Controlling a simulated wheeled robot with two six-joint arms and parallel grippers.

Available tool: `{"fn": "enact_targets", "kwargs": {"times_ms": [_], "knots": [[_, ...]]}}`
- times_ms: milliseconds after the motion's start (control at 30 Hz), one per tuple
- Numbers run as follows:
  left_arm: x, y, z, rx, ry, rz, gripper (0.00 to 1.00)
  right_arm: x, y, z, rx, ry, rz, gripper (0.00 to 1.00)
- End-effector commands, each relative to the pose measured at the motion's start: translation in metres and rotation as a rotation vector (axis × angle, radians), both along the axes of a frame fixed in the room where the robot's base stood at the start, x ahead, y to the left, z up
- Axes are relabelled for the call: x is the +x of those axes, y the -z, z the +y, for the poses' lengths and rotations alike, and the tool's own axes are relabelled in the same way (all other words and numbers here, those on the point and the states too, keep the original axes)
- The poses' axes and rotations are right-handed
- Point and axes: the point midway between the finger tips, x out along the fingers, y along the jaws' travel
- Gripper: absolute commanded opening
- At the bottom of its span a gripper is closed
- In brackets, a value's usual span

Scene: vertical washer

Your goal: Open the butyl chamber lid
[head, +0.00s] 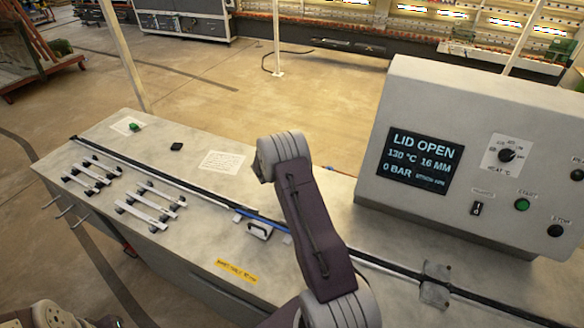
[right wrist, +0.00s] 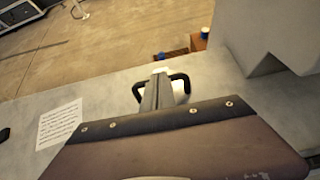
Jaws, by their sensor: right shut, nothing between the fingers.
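My right arm rises through the middle of the head view and hides its own gripper there. In the right wrist view my right gripper (right wrist: 160,78) is shut and empty. A black curved handle (right wrist: 139,90) shows on both sides of its fingers, with a pale round patch behind. I cannot tell whether the fingers touch it. The chamber lid itself cannot be made out clearly. The control box (head: 475,160) has a screen (head: 421,160) that reads "LID OPEN", 130 °C, 16 MM and 0 BAR. My left gripper does not show.
The grey bench top (head: 190,128) carries a long black rail, several silver bars at the left and a white-and-black fitting (head: 258,230). A printed sheet (head: 222,161) lies flat, also seen in the right wrist view (right wrist: 60,123). The control box stands to the right.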

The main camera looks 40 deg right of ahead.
Motion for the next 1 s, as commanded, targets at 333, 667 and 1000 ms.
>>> {"fn": "enact_targets", "kwargs": {"times_ms": [333,667,1000], "knots": [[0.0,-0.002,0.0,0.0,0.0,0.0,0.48,0.016,-0.025,-0.035,-0.003,0.003,-0.001,0.0],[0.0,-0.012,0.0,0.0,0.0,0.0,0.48,0.035,-0.038,-0.071,-0.004,0.002,0.001,0.0],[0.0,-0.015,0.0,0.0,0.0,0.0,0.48,0.045,-0.038,-0.088,-0.003,0.0,0.002,0.0]]}}
